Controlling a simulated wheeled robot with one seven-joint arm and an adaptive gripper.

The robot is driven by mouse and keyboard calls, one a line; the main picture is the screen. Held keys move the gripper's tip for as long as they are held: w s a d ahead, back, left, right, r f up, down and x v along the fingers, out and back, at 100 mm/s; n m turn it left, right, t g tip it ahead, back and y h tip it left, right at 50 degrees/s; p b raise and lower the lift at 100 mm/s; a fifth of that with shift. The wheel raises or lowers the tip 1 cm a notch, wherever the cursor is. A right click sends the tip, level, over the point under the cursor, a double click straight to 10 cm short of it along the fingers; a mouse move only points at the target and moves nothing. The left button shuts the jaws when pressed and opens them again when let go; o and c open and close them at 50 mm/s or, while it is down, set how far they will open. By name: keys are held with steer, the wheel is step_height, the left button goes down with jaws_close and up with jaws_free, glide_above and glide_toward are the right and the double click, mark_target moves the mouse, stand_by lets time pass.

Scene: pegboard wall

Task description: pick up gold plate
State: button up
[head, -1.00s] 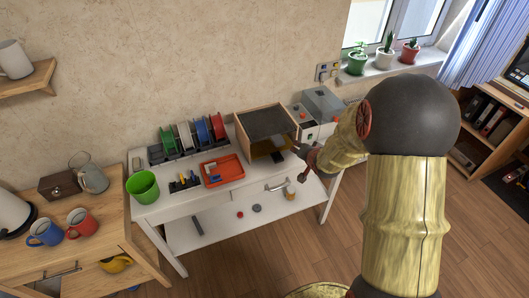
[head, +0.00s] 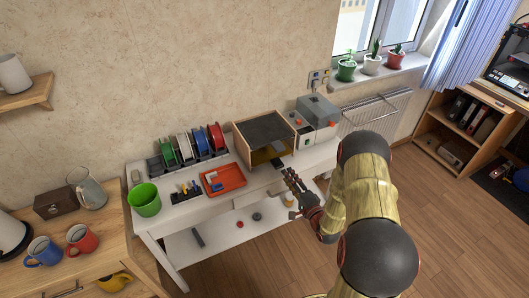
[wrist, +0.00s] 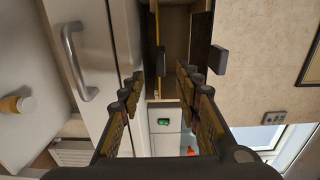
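A gold plate (head: 261,156) shows partly inside the open-fronted wooden box (head: 240,147) on the white workbench; the box's dark top hides part of it. In the wrist view, a thin yellow edge (wrist: 157,22) inside the box seems to be the same plate, seen almost edge-on. My gripper (head: 291,181) is in front of the box at the bench's front edge, apart from the plate. In the wrist view, the fingers of my gripper (wrist: 165,88) are spread with nothing between them.
A dark block (head: 278,163) shows at the box's front. A grey machine (head: 316,115) stands right of the box. A red tray (head: 223,180), spool rack (head: 188,147) and green cup (head: 145,199) stand left. A drawer handle (wrist: 76,62) sticks out from the bench front.

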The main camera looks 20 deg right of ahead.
mark_target(281, 167)
steer(key=shift+w+b, duration=1.25)
steer(key=shift+w, duration=2.6)
steer(key=shift+c, duration=1.4)
jaws_close()
